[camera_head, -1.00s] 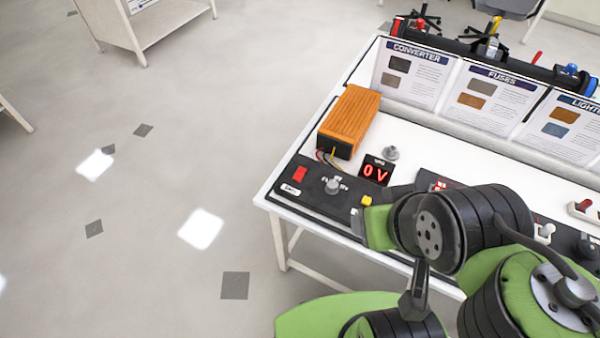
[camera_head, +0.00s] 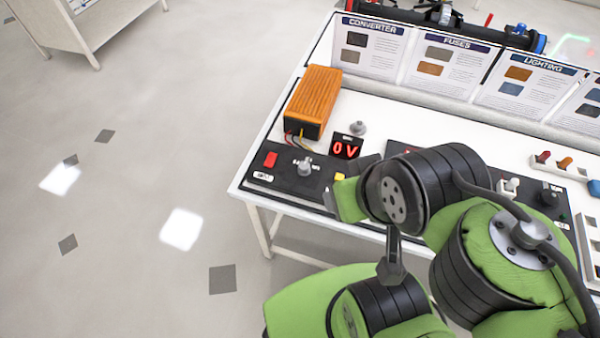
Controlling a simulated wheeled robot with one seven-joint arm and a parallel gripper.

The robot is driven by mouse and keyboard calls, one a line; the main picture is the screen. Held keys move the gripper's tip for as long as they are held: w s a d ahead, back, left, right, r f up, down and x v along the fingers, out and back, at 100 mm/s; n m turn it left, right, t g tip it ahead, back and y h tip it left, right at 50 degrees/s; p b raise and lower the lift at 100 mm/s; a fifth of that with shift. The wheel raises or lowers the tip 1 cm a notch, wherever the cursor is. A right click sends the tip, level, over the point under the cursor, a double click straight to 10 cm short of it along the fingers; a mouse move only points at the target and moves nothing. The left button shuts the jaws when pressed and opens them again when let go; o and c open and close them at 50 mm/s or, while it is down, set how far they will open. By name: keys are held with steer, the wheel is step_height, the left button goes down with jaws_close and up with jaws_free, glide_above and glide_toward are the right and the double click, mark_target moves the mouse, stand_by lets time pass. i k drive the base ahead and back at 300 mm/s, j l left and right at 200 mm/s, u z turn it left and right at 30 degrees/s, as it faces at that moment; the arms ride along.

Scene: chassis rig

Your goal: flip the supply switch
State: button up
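The display (camera_head: 346,147) behind reads 0 V in red. My green and black arm reaches over the panel from the lower right. Dark parts at its end, right of the knob, may be my gripper, but the fingers are hidden behind the wrist. They are apart from the red switch.
An orange finned converter box (camera_head: 314,98) with wires stands behind the switch. A grey round knob (camera_head: 357,128) stands near the display. Upright information cards (camera_head: 445,65) line the bench's back. More toggles (camera_head: 555,163) are at right. The floor left of the bench is clear.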

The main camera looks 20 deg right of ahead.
mark_target(271, 159)
steer(key=i+j+u, duration=0.25)
steer(key=j+u, duration=0.2)
steer(key=i+j+u, duration=0.35)
steer(key=u, duration=0.15)
steer(key=i+j+u, duration=0.3)
steer(key=u, duration=0.15)
steer(key=i, duration=0.05)
